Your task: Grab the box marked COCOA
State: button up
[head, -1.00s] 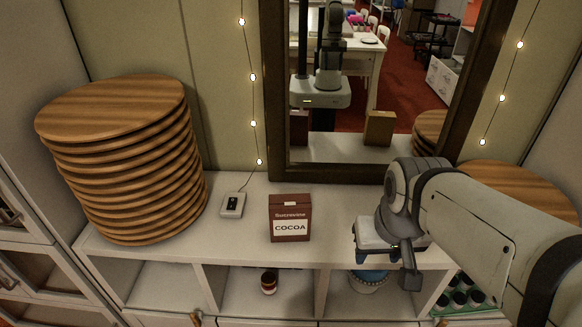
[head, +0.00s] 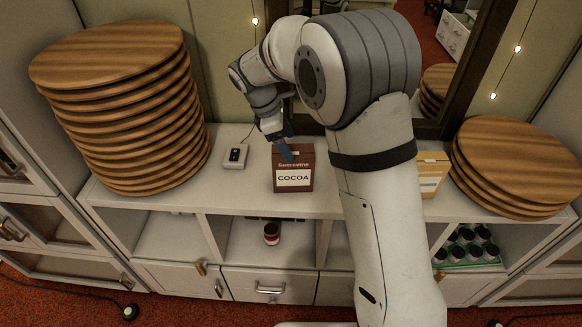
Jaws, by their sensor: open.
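The brown box marked COCOA (head: 293,180) stands upright on the white shelf top, with its white label facing me. My gripper (head: 285,152) is open and reaches down from above and behind to the upper edge of the box. One blue finger shows in front of the box's top left part. The other finger is hard to make out, and I cannot tell whether either touches the box.
A small white switch box (head: 235,156) lies left of the cocoa box. A tall stack of round wooden boards (head: 125,115) stands at left, a shorter stack (head: 510,165) at right. A yellow box (head: 431,174) shows partly behind my arm. A framed mirror (head: 450,60) stands behind.

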aim_at(296, 160)
jog(key=shift+w+a+f, duration=0.15)
jog(key=shift+a+f, duration=0.05)
jog(key=shift+f, duration=0.2)
jog(key=shift+x, duration=3.65)
jog(key=shift+w+f, duration=0.2)
jog(key=c, duration=1.3)
